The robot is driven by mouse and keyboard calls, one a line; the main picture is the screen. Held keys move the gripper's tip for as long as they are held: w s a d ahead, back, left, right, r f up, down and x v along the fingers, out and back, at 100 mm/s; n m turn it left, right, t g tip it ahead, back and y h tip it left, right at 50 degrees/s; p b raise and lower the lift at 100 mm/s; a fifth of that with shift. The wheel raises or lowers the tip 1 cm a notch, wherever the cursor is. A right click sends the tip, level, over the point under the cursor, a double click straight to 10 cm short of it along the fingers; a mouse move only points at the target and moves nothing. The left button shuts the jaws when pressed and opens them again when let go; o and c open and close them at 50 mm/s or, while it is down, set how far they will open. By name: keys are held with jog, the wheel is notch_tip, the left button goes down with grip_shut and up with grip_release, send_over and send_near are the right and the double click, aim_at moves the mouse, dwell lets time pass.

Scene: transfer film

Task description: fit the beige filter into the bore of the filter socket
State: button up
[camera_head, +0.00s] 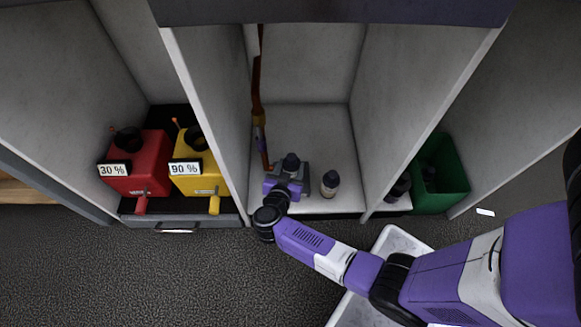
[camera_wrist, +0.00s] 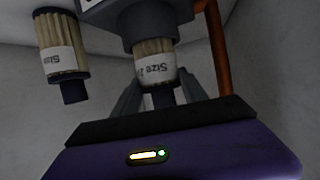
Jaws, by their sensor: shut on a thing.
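My gripper (camera_head: 288,177) is inside the middle bay, its two grey fingers on either side of a filter. In the wrist view, which looks upside down, my gripper (camera_wrist: 158,94) is shut on this beige filter (camera_wrist: 155,62). It has a pleated body, a white "Size" label and a dark stub. In the head view only its dark top (camera_head: 291,160) shows clearly. The filter's far end meets the wide dark grey collar of the filter socket (camera_wrist: 140,18). The collar hides that end; I cannot tell how deep it sits. The socket is mostly hidden in the head view.
A second similar filter (camera_head: 329,184) stands upright to the right; it also shows in the wrist view (camera_wrist: 62,45). A brown-orange pipe (camera_head: 257,95) runs along the bay's left wall. Red (camera_head: 137,177) and yellow (camera_head: 198,178) boxes stand left; a green bin (camera_head: 440,180) stands right.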

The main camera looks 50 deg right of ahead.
jog(key=shift+f, duration=0.1)
jog(key=o, duration=1.5)
jog(key=shift+o, duration=0.2)
